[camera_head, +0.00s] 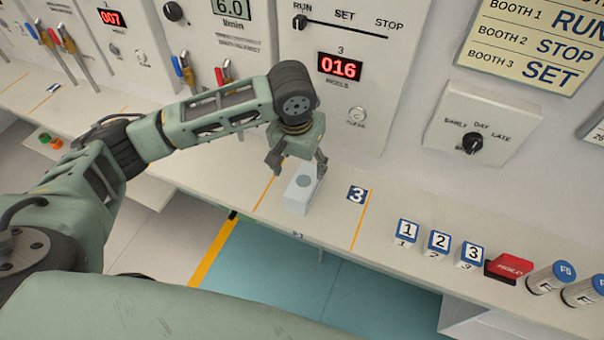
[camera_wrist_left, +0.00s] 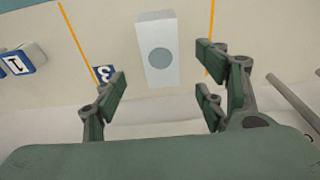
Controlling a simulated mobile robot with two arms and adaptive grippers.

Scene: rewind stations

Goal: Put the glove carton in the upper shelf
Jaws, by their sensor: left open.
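A small white carton (camera_head: 299,197) with a grey round patch on top, which looks like the glove carton, stands on the counter between two orange lines, left of the blue 3 mark. My left gripper (camera_head: 298,165) is open, pointing down just over the carton's far end, which it partly hides. In the left wrist view the carton (camera_wrist_left: 157,70) lies ahead of the two spread fingers (camera_wrist_left: 163,98), roughly centred between them, with nothing in the grip. No upper shelf shows in either view. My right gripper is not in view.
The counter (camera_head: 335,225) runs along a wall of panels with dials and red displays. To the right stand numbered blocks (camera_head: 438,243), a red HOLD block (camera_head: 509,267) and cylinders (camera_head: 551,277).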

